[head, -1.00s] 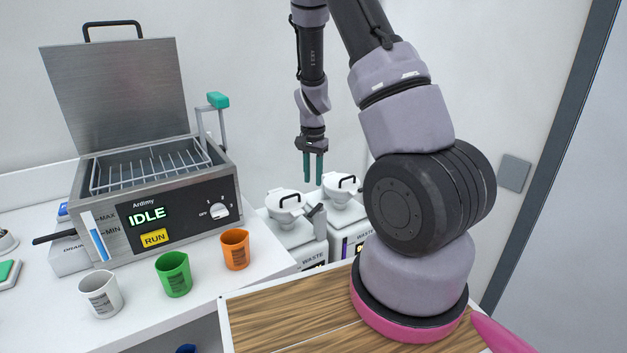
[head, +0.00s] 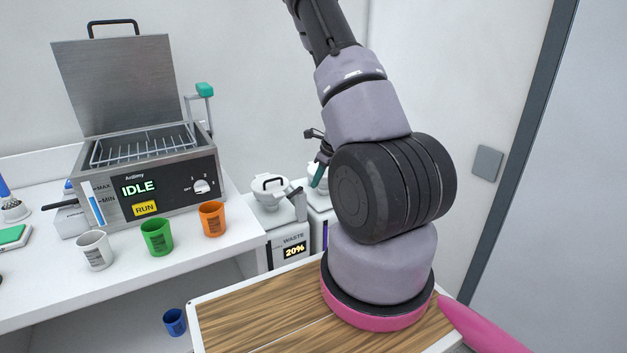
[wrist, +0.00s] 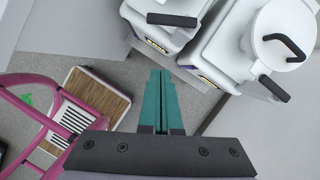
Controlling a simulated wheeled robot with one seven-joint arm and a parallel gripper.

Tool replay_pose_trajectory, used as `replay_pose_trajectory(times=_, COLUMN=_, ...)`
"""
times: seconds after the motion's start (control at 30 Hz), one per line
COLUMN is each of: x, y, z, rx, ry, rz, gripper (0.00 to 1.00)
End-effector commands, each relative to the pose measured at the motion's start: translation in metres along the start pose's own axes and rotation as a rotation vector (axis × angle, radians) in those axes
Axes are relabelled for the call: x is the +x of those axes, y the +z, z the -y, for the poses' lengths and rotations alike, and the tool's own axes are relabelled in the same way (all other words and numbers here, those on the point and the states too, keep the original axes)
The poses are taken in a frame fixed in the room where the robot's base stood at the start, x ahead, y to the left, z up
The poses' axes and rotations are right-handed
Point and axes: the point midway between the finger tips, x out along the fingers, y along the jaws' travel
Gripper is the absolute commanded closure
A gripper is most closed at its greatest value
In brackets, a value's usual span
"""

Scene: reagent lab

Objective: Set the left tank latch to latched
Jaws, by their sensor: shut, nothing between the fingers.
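Two white waste tanks stand side by side beyond the bench end. The left tank (head: 276,239) has a round lid (head: 268,194) with a black handle, lying down on top. Its grey latch (head: 298,204) sits at the lid's right front; it also shows as a dark bar in the wrist view (wrist: 172,19). I cannot tell its exact setting. My gripper (head: 319,174) has teal fingers and is shut and empty, partly hidden behind my arm, near the right tank (head: 320,217). In the wrist view the fingertips (wrist: 160,74) are below the left tank's latch, apart from it.
The right tank's dark latch (wrist: 274,88) and lid (wrist: 285,30) are close by at the right. The white bench (head: 190,245) holds an open metal bath (head: 150,180) and white, green and orange beakers. A wall stands behind the tanks.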

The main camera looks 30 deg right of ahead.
Motion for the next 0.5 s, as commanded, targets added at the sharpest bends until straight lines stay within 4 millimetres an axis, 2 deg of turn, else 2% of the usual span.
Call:
replay_pose_trajectory(times=0.1, x=0.028, y=-0.001, z=-0.001, rx=0.000, ry=0.003, rz=-0.004, gripper=1.00)
replay_pose_trajectory(times=0.3, x=0.070, y=-0.001, z=-0.001, rx=-0.003, ry=0.002, rz=-0.004, gripper=1.00)
replay_pose_trajectory(times=0.4, x=0.074, y=0.018, z=0.000, rx=-0.007, ry=0.000, rz=0.002, gripper=1.00)
replay_pose_trajectory(times=0.5, x=0.079, y=0.028, z=-0.001, rx=-0.007, ry=0.000, rz=0.000, gripper=1.00)
